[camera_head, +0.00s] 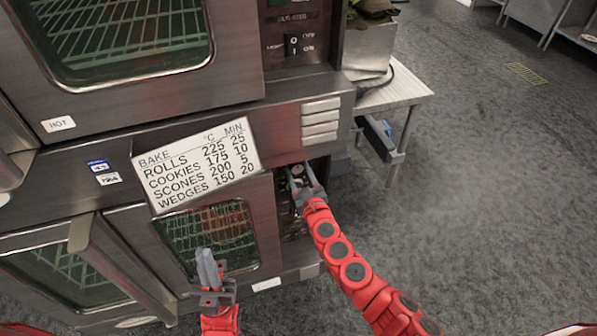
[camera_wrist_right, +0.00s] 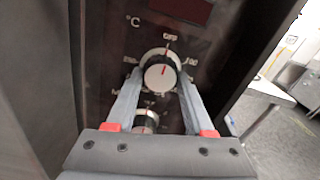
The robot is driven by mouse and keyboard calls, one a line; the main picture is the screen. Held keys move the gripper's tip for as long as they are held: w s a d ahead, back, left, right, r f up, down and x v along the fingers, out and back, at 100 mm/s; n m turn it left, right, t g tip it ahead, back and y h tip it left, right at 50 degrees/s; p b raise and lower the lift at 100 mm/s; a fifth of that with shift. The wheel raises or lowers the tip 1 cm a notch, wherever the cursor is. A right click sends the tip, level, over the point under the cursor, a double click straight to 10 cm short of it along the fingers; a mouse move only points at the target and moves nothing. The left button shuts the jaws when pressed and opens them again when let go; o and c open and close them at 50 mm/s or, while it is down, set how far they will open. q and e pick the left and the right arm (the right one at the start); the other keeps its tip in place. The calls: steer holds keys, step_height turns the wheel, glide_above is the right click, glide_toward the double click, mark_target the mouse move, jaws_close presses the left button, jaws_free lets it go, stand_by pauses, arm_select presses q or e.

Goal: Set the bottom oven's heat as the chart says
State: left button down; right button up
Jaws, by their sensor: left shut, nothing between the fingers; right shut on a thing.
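The bottom oven (camera_head: 268,235) has its control panel at the right of its door. My right gripper (camera_head: 303,182) is at that panel. In the wrist view my right gripper (camera_wrist_right: 160,82) is shut on the upper temperature dial (camera_wrist_right: 161,75), one finger on each side. The other scale numbers are too blurred to read. The chart (camera_head: 197,165) lists rolls 225/25, cookies 175/10, scones 200/5, wedges 150/20. My left gripper (camera_head: 208,270) is shut and empty before the bottom oven's window.
A second dial (camera_wrist_right: 147,118) sits below, partly hidden by my gripper. A dark red display (camera_wrist_right: 183,10) is above. The top oven (camera_head: 230,60) has its own switch (camera_head: 292,44). A small table (camera_head: 405,95) stands at right; the floor beyond is clear.

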jaws_close()
steer(key=shift+m, duration=0.3)
